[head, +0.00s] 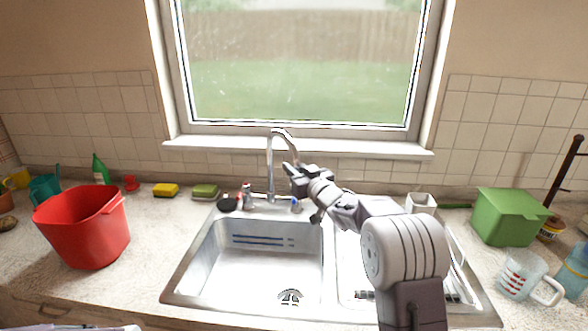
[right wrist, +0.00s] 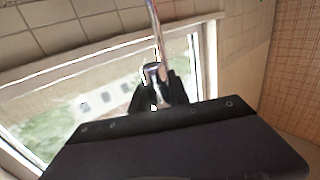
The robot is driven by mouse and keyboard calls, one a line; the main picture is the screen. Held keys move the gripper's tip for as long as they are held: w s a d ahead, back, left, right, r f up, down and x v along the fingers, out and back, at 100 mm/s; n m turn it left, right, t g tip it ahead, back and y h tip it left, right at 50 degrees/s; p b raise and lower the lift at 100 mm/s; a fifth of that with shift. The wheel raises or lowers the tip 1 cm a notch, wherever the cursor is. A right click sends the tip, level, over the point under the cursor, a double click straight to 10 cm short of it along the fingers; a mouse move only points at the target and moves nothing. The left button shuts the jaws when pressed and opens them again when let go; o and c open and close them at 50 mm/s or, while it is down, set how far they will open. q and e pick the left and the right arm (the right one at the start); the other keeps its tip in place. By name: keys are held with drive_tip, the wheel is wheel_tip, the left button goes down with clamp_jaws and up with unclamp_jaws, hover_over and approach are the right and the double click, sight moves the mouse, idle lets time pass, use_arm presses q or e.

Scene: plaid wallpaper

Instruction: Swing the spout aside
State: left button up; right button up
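The faucet (head: 270,165) is a tall chrome gooseneck behind the sink. Its spout (head: 283,132) arches over to the right and comes down towards my right gripper (head: 291,170). In the right wrist view the spout (right wrist: 155,25) runs down from the top edge to the black fingers of my right gripper (right wrist: 159,88). The fingers show on both sides of the spout's end. Whether they press on it or only stand around it I cannot tell. My left gripper is not in view.
The steel sink (head: 190,262) has a left basin, and my right arm covers much of the right side. A red bucket (head: 85,230) stands left. A green box (head: 508,217) and a measuring cup (head: 520,275) stand right. The window sill (head: 300,147) is close behind the faucet.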

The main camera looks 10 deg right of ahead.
drive_tip(key=o, duration=0.4)
drive_tip(key=shift+c, duration=0.2)
drive_tip(key=b+v, duration=0.1)
drive_tip(key=v, duration=0.8)
drive_tip(key=shift+c, duration=0.3)
